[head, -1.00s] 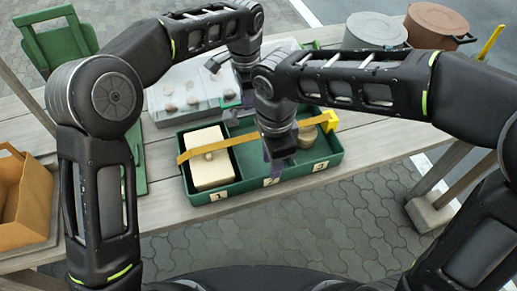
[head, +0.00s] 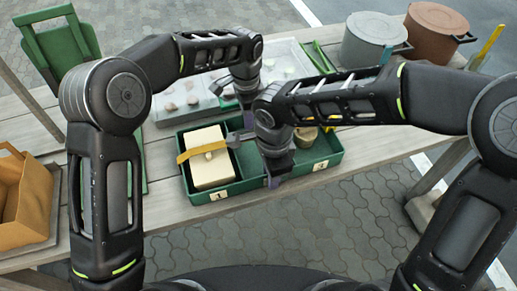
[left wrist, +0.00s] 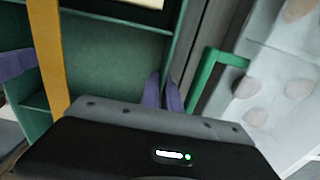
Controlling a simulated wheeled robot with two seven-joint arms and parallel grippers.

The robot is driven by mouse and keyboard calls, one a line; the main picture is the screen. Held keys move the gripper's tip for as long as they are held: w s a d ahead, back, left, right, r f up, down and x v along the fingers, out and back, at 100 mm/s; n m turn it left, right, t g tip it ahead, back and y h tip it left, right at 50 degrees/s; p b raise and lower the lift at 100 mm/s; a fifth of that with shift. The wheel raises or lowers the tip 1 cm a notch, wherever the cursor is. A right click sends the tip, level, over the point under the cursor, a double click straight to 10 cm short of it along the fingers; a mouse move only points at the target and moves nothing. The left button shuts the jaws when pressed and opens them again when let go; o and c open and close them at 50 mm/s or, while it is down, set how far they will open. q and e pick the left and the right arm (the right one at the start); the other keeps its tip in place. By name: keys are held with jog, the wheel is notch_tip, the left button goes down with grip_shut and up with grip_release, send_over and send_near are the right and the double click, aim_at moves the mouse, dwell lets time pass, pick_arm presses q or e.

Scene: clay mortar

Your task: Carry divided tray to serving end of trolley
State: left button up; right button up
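The green divided tray (head: 226,193) lies flat on the grey plank trolley top (head: 165,212). Its left compartment holds a cream block (head: 208,172); a tan round piece (head: 306,135) sits in the right part. A yellow band (head: 195,152) crosses above it, partly hidden by my right arm. My left gripper (head: 248,118) is at the tray's far wall; in the left wrist view its purple fingers (left wrist: 163,95) stand close together, one on each side of that wall. My right gripper (head: 273,181) is at the near wall's middle; its grip is hard to make out.
Behind the tray lies a pale, clear tray (head: 180,82) with several rounded lumps. A grey pot (head: 372,40) and a brown pot (head: 436,35) stand at the far right. Planks right of the tray are clear.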

grip_shut()
dwell(1.3)
